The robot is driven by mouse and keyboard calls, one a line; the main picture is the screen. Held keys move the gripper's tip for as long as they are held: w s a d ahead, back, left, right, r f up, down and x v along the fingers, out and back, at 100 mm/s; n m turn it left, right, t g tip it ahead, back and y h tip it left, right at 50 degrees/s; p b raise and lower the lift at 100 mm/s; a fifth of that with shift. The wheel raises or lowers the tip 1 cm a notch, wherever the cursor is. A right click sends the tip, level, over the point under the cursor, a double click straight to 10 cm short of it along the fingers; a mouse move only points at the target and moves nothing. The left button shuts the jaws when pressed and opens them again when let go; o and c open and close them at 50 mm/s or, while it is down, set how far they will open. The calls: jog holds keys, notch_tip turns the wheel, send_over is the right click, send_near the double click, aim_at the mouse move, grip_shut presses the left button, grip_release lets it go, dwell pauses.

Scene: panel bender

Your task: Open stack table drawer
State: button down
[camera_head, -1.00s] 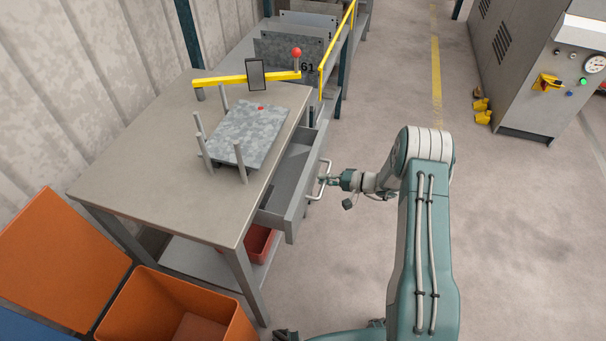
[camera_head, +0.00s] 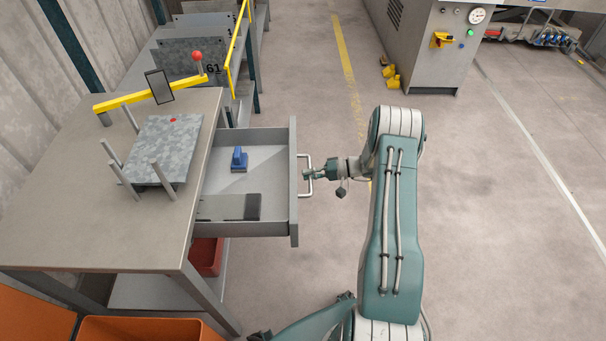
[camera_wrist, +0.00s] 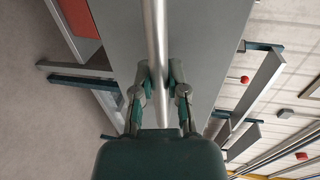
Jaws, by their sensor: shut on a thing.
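The stack table (camera_head: 70,215) stands at the left in the head view, and its drawer (camera_head: 293,215) is pulled well out to the right. A blue object (camera_head: 239,158) and a flat dark grey item (camera_head: 240,207) lie in the drawer. My gripper (camera_head: 309,175) is at the drawer's bar handle (camera_head: 308,160), on the outer side of the drawer front. In the wrist view my gripper (camera_wrist: 159,80) has its fingers on both sides of the handle bar (camera_wrist: 156,35), shut on it. The grey drawer front (camera_wrist: 205,45) is behind the bar.
A metal sheet (camera_head: 165,150) lies between posts on the table, near a yellow bar (camera_head: 150,95) with a red ball. A red bin (camera_head: 207,255) sits below the drawer and an orange bin (camera_head: 150,328) in front.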

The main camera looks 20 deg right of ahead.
jog(key=shift+s+f, duration=0.1)
jog(key=shift+f, duration=0.2)
jog(key=c, duration=0.6)
grip_release()
jog(key=shift+c, duration=0.2)
jog(key=shift+r, duration=0.1)
jog(key=shift+d+r, duration=0.15)
jog(key=shift+d, duration=0.15)
jog(key=v, duration=1.1)
jog(key=shift+d, duration=0.2)
